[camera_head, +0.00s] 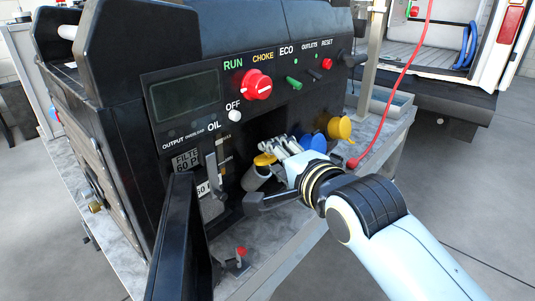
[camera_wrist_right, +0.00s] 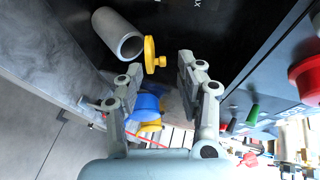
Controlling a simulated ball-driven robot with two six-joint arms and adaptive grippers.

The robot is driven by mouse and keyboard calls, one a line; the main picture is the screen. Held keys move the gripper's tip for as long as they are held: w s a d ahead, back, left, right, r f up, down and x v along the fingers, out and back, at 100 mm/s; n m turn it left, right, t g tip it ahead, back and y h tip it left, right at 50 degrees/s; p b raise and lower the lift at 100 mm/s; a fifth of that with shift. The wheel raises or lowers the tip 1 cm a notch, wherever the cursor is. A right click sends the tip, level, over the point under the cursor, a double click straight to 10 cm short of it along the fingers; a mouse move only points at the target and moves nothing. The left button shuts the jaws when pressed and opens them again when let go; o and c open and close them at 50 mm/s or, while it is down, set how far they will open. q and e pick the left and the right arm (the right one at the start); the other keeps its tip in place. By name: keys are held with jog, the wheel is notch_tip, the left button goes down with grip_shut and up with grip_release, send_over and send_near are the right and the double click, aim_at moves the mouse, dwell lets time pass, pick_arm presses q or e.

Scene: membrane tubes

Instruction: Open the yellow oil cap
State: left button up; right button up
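The yellow oil cap (camera_head: 264,160) is at the upper end of a grey tube (camera_head: 256,180) in the recess of the black machine. In the right wrist view, the cap (camera_wrist_right: 150,55) shows nearly edge-on with its knob, just off the tube's (camera_wrist_right: 119,36) mouth. The mouth looks open, with a small gap to the cap. My right gripper (camera_head: 272,150) is beside the cap in the head view. In the wrist view its two fingers (camera_wrist_right: 161,68) are spread, with the cap between and slightly beyond the tips. Contact is not clear. My left gripper is not in view.
A blue cap (camera_head: 313,142) and a larger yellow cap (camera_head: 340,127) are right of my gripper. An open black door (camera_head: 172,240) stands at the front left. The red knob (camera_head: 257,84) and switches are above the recess. A red cable (camera_head: 398,85) hangs at right.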

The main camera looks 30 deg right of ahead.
aim_at(266, 159)
jog(key=x, duration=0.4)
jog(key=shift+f, duration=0.1)
